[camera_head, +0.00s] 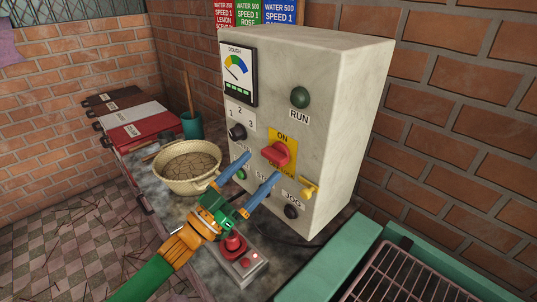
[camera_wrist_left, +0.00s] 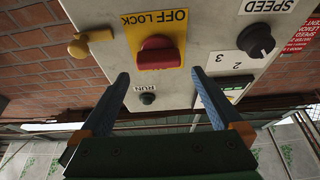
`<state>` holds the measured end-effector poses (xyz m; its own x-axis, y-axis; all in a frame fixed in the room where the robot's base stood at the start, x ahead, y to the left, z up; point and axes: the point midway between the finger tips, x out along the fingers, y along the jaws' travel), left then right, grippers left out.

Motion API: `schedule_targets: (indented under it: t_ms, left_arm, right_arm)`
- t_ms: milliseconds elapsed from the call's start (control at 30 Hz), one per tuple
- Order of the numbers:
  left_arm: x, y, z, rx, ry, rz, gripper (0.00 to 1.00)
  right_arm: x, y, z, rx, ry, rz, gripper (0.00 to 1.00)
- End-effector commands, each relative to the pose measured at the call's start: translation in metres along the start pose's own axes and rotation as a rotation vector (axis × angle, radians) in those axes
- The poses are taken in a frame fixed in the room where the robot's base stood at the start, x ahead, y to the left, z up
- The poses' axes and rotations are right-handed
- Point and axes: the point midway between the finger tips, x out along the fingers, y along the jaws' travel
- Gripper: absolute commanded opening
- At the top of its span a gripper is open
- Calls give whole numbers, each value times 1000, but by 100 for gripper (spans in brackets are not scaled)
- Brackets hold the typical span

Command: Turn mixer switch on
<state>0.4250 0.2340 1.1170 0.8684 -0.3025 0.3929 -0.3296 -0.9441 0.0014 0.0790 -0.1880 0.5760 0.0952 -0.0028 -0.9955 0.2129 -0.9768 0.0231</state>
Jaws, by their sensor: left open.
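The mixer switch is a red rotary knob (camera_head: 276,153) on a yellow plate marked ON at the top, on the front of a pale control box (camera_head: 340,110). In the left wrist view the red knob (camera_wrist_left: 157,54) sits on the yellow plate (camera_wrist_left: 173,22), where the words OFF LOCK show. My left gripper (camera_head: 263,165) is open, its two blue fingers pointing at the box front. In the left wrist view the gripper (camera_wrist_left: 159,74) has its fingertips on either side of the knob, with nothing between them. Whether they touch the panel is unclear. My right gripper is not in view.
A green RUN lamp (camera_head: 300,97), a black speed knob (camera_head: 237,131), a dough gauge (camera_head: 237,70) and a yellow handle (camera_head: 309,188) are on the box. A woven bowl (camera_head: 188,168) stands left. A red button box (camera_head: 239,262) lies below my arm. A green-framed rack (camera_head: 400,275) is at right.

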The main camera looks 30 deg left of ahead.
Motion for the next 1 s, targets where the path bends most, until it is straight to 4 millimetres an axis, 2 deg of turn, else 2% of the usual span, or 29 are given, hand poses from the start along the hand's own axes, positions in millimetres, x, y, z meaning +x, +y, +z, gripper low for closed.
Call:
schedule_targets:
  t_ms: [33, 200, 533, 800, 833, 1000]
  left_arm:
    - [10, 0, -4, 2, 4, 1, 100]
    - [28, 0, -2, 0, 1, 0, 100]
    - [32, 0, 0, 1, -1, 0, 100]
    - [32, 0, 0, 1, -2, 0, 27]
    - [32, 0, 0, 1, -2, 0, 24]
    - [32, 0, 1, 13, -2, 4, 24]
  right_arm:
    - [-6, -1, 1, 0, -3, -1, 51]
    - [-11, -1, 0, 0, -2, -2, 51]
    - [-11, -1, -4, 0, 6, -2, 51]
    - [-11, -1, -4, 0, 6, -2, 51]
    - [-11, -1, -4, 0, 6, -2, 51]
    - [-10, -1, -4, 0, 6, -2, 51]
